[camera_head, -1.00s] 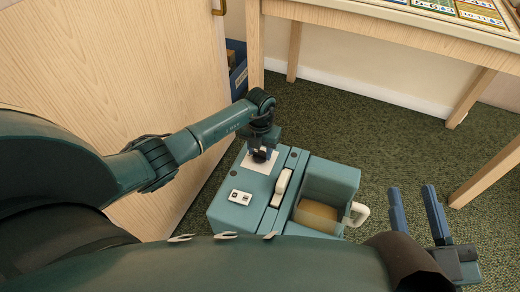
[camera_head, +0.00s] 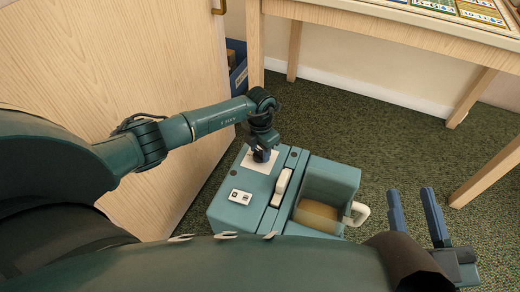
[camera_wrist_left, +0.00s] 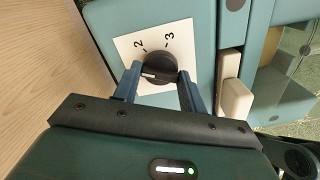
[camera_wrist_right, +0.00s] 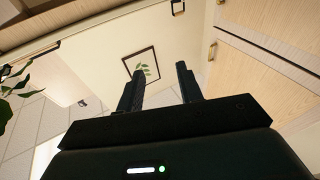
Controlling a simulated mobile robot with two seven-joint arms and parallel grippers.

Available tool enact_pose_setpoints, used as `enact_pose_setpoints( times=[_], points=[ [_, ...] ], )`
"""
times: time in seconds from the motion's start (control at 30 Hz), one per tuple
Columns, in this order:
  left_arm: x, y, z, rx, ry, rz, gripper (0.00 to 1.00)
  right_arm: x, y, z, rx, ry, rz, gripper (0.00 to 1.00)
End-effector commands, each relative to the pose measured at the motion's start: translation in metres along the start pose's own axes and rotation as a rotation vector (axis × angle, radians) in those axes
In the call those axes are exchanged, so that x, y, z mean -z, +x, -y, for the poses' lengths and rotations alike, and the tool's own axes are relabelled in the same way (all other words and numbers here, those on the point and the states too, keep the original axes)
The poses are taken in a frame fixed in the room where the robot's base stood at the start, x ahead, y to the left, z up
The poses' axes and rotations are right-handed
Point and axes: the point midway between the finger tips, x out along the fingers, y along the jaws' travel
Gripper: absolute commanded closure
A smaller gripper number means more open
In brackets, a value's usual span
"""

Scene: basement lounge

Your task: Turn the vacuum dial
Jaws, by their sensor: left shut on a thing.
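The teal vacuum (camera_head: 225,210) stands on the carpet near the wooden panel. A pale mark shows on the dial's near side. My left gripper (camera_head: 262,156) reaches down onto the dial, and in the left wrist view its blue fingers (camera_wrist_left: 157,80) are on either side of it, shut on it. In the head view the gripper hides most of the dial. My right gripper (camera_head: 411,192) is open and empty, right of the vacuum.
The vacuum has a white handle (camera_head: 281,187), a small switch panel (camera_head: 240,197) and a clear bin (camera_head: 318,213). A wooden table (camera_head: 400,22) stands behind, with a blue box (camera_head: 238,68) near its left leg. Carpet is free to the right.

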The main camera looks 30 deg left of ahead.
Motion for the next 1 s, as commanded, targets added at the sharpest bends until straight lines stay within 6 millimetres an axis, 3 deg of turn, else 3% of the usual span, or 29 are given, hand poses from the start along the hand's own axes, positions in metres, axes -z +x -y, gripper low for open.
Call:
enact_pose_setpoints(
  times=[0.5,1.0],
  points=[
    [-0.001,0.000,-0.001,-0.003,0.427,0.002,0.81,0.011,0.005,-0.002,0.005,-0.014,-0.062,0.64],
    [-0.001,-0.001,-0.001,-0.002,0.580,0.003,0.81,0.012,0.007,-0.003,0.016,-0.042,-0.084,0.64]
  ],
)
